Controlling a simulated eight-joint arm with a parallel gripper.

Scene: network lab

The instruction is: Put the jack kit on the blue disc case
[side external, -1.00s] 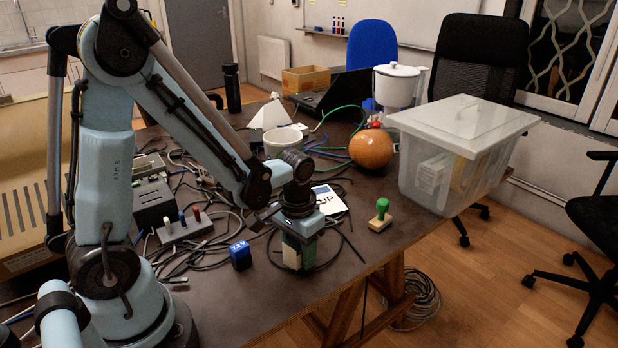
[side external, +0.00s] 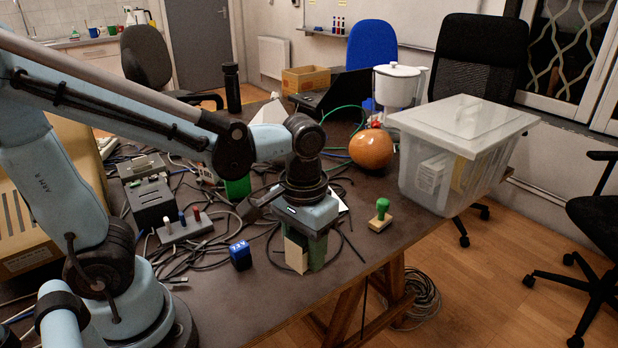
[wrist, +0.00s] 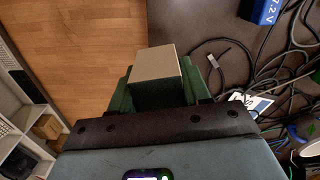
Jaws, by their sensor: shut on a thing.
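A small beige box (side external: 296,254), which I take for the jack kit, is held between the green fingers of my gripper (side external: 306,252). My gripper is shut on it, pointing down near the table's front edge. In the wrist view the box (wrist: 157,72) sits between the fingers, with floor and dark table behind it. A flat white-and-blue printed item (wrist: 250,101) lies on the table to the right of the fingers in the wrist view. In the side view my gripper mostly hides it. I cannot tell whether it is the blue disc case.
A blue 7.2 V block (side external: 240,256) stands left of my gripper. A green-handled stamp (side external: 381,215) is to its right. Cables and a grey switch box (side external: 186,227) crowd the left. An orange ball (side external: 371,149) and a clear lidded bin (side external: 455,160) stand farther right.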

